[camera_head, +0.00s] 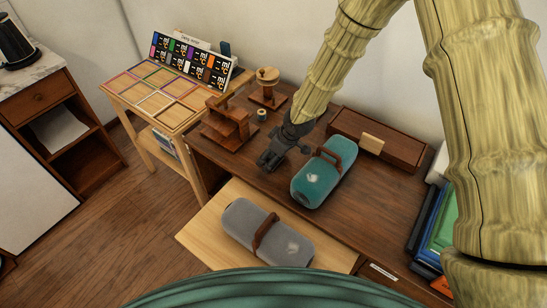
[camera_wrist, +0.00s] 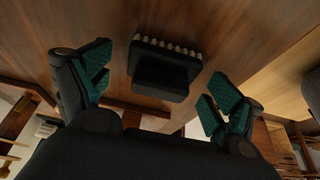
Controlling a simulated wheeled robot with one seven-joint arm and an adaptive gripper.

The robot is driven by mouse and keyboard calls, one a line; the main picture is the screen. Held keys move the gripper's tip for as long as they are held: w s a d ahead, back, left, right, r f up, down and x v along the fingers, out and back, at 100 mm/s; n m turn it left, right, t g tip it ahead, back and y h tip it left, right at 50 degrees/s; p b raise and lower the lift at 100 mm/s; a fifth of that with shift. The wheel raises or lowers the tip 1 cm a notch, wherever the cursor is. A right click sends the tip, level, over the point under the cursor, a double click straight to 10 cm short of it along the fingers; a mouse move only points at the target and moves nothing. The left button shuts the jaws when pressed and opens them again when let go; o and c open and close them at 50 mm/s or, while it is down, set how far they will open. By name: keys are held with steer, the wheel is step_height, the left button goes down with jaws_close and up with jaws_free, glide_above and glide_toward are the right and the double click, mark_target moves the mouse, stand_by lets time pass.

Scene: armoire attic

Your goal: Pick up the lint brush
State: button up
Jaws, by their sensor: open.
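The lint brush (camera_wrist: 165,70) seems to be the small black block with a row of pale bristles in the wrist view. It lies on the brown wooden desk top (camera_head: 345,207), between my fingers in that picture. My gripper (camera_wrist: 155,80) is open, with one teal-padded finger on each side of the brush and a visible gap to both. In the head view my gripper (camera_head: 270,160) is low over the desk, left of the teal rounded case. There the brush cannot be told apart from my dark fingers.
The teal case (camera_head: 318,180) with a brown handle stands close right of my gripper. A wooden box (camera_head: 378,139) is behind it. A wooden stand (camera_head: 228,124) and small spool (camera_head: 262,115) are to the left. A grey case (camera_head: 266,234) lies on the pale lower board (camera_head: 205,236) in front.

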steer(key=c, duration=1.2)
steer(key=shift+r, duration=0.1)
step_height(320, 180, up, 10)
steer(key=shift+f+b, duration=0.1)
steer(key=shift+b, duration=0.65)
